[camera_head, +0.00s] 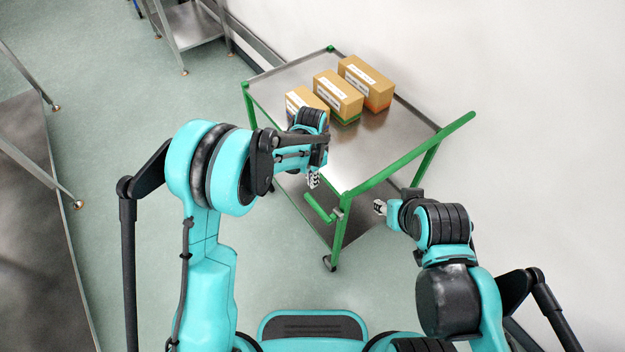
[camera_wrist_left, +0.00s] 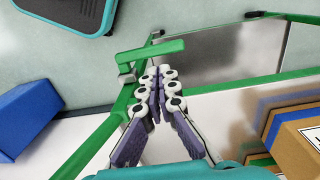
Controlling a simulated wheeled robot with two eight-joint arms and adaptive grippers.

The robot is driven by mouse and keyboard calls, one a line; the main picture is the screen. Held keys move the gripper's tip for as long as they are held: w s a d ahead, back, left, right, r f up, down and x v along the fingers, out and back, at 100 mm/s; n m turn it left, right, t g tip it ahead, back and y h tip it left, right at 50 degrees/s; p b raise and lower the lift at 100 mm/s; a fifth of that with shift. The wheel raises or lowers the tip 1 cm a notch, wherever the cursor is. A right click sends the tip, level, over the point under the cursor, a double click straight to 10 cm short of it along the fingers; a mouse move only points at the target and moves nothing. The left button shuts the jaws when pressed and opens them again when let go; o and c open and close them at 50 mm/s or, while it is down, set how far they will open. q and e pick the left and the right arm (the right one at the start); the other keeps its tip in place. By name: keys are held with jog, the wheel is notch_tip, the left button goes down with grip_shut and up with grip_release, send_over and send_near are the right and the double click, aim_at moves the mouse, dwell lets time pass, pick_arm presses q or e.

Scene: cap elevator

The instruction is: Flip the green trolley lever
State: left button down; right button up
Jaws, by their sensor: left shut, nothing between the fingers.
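The green trolley (camera_head: 400,165) stands in front of me, its green handle bar along the right side. The green lever (camera_head: 320,208) sits by its near corner post, below the top. In the left wrist view, the lever (camera_wrist_left: 158,50) is a short green bar sticking out sideways from a grey pivot on the frame. My left gripper (camera_head: 313,178) is just above the lever in the head view. In the left wrist view the left gripper's (camera_wrist_left: 158,72) fingertips are together, empty, close to the lever; contact is unclear. My right gripper (camera_head: 380,207) is right of the corner post; its finger opening is unclear.
Several cardboard boxes, including a middle one (camera_head: 338,95), stand on the far part of the trolley's metal top. A metal table (camera_head: 28,180) is at left, another (camera_head: 190,25) at the back. A wall runs along the right. Floor left of the trolley is free.

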aim_at(313, 201)
pick_arm(q)
notch_tip(313, 201, down, 10)
jog(key=b, duration=0.3)
jog(key=shift+s+d, duration=0.1)
jog(key=shift+f, duration=0.15)
